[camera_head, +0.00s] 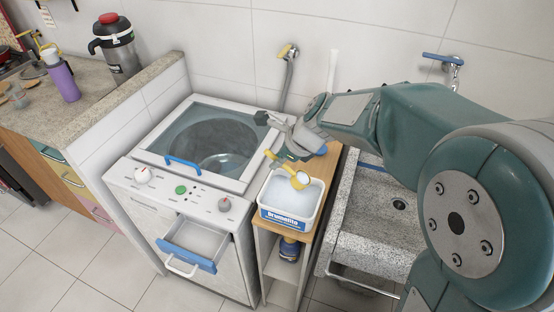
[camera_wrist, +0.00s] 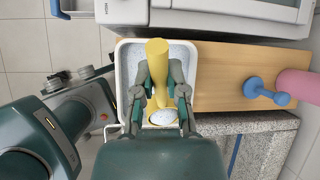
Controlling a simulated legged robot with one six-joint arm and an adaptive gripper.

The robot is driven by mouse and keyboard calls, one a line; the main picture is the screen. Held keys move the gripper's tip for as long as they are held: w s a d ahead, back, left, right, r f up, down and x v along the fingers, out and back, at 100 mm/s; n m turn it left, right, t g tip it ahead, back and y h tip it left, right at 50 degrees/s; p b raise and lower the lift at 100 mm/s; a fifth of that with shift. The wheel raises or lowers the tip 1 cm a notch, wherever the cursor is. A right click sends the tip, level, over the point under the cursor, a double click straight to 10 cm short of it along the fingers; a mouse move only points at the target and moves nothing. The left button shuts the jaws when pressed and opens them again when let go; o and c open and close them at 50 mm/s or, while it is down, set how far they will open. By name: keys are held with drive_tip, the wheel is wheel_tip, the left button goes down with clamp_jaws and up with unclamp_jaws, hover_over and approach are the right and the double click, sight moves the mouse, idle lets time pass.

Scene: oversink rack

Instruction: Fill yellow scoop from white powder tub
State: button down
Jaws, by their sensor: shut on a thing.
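The white powder tub (camera_head: 289,213), with a blue front label, stands on a narrow wooden-topped shelf unit. White powder fills much of its inside, and its rim (camera_wrist: 191,60) also shows in the wrist view. The yellow scoop (camera_head: 299,180) is over the tub opening, its handle (camera_wrist: 157,52) pointing toward the washing machine. White powder shows within the scoop's rim in the wrist view; I cannot tell how deep it is or whether the scoop touches the powder below. My gripper (camera_wrist: 161,84) is shut on the scoop's handle; it also shows in the head view (camera_head: 285,146).
A top-loading washing machine (camera_head: 135,188) with an open drawer (camera_head: 195,240) stands left of the tub. A granite sink (camera_head: 365,225) is to the right. A blue object (camera_wrist: 255,88) and a pink object (camera_wrist: 295,84) are on the wooden top, which is otherwise clear.

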drive_tip(key=shift+r+h, duration=0.95)
drive_tip(key=shift+h, duration=0.55)
drive_tip(key=shift+g, duration=0.3)
